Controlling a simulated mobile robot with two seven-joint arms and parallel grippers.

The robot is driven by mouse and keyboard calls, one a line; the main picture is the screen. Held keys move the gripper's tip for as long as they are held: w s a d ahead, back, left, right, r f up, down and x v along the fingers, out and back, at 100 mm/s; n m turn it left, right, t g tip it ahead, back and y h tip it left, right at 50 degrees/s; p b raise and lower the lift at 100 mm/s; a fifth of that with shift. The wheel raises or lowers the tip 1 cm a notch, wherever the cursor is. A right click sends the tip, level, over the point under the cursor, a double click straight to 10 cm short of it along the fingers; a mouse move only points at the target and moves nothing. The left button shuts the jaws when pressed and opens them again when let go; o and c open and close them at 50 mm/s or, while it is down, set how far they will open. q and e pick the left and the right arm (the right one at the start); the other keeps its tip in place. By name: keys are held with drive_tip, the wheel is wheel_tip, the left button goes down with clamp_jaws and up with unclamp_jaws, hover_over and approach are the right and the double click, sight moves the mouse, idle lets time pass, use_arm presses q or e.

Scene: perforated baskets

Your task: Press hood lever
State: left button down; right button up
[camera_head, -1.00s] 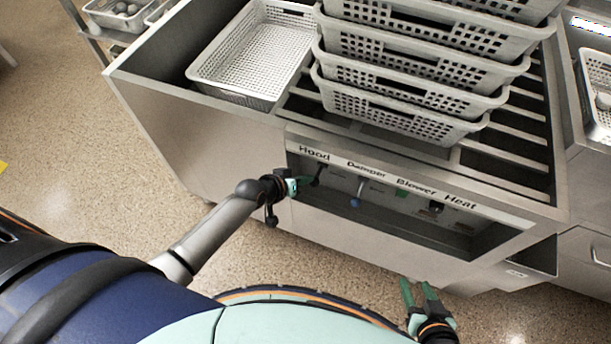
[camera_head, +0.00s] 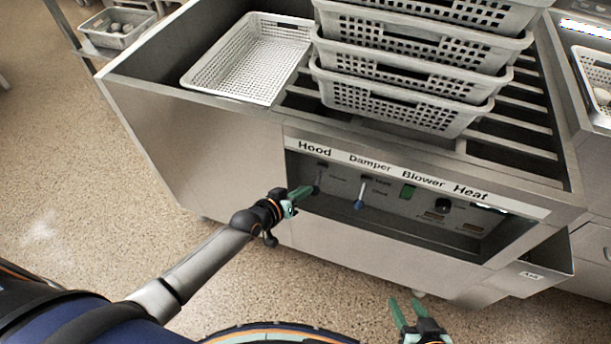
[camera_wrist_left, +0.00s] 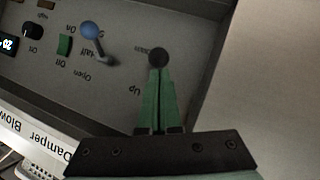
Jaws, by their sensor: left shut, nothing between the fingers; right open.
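The hood lever (camera_head: 318,181) is dark with a round black knob and sits under the "Hood" label in the recessed control panel. The knob shows clearly in the left wrist view (camera_wrist_left: 158,56), between the fingertips and the "Down" label. My left gripper (camera_head: 309,189) is shut and empty, with its green fingertips at the knob. In the wrist view the fingertips (camera_wrist_left: 160,72) overlap the knob's edge; whether they touch it I cannot tell. My right gripper (camera_head: 404,301) is open and empty, in front of the cabinet, low in the picture.
A blue-knobbed damper lever (camera_head: 359,203) stands right of the hood lever. A green blower switch (camera_head: 408,191) and a black heat knob (camera_head: 442,205) follow. The panel recess has a metal rim. Stacked perforated baskets (camera_head: 400,105) and one empty basket (camera_head: 190,84) sit on top.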

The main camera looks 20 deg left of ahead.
use_arm(q)
drive_tip(key=shift+r+p, duration=0.75)
drive_tip(key=shift+p, duration=0.05)
use_arm(e)
wheel_tip(320, 180, up, 2)
drive_tip(key=shift+w, duration=0.15)
drive_tip(key=shift+d, duration=0.15)
